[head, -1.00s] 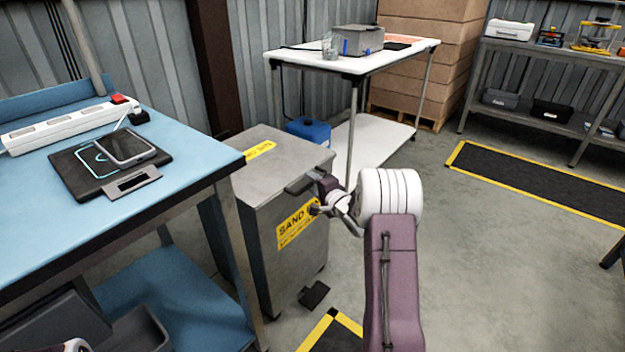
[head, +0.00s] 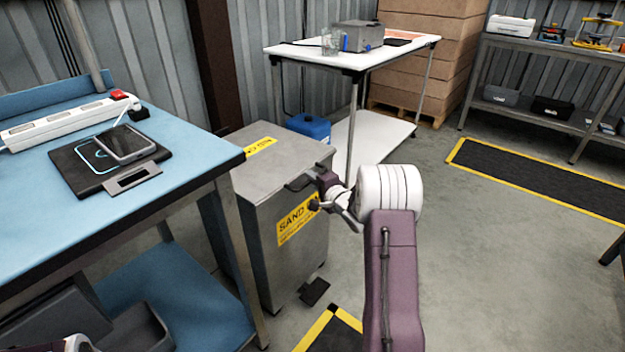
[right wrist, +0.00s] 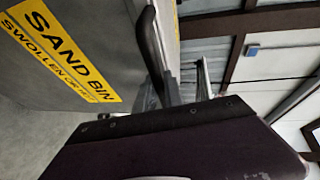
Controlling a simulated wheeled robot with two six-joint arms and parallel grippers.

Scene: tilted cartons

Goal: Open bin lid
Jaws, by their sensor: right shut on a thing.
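The sand bin (head: 292,262) is a grey metal box with a yellow SAND BIN label, in the middle of the head view beside the blue bench. Its lid (head: 270,158) looks down on the box. A dark handle (head: 299,184) sticks out at the lid's front edge; it also shows in the right wrist view (right wrist: 151,42). My right gripper (head: 318,179) is shut on this handle, and its fingertips are partly hidden. A pedal (head: 314,291) lies at the bin's foot. Of my left arm only a bit shows at the lower left; its gripper is out of view.
The blue bench (head: 190,150) stands close on the bin's left, carrying a power strip (head: 65,122) and a phone (head: 126,144). A white table (head: 385,55) stands behind the bin. The floor on the right is clear up to a black mat (head: 540,180).

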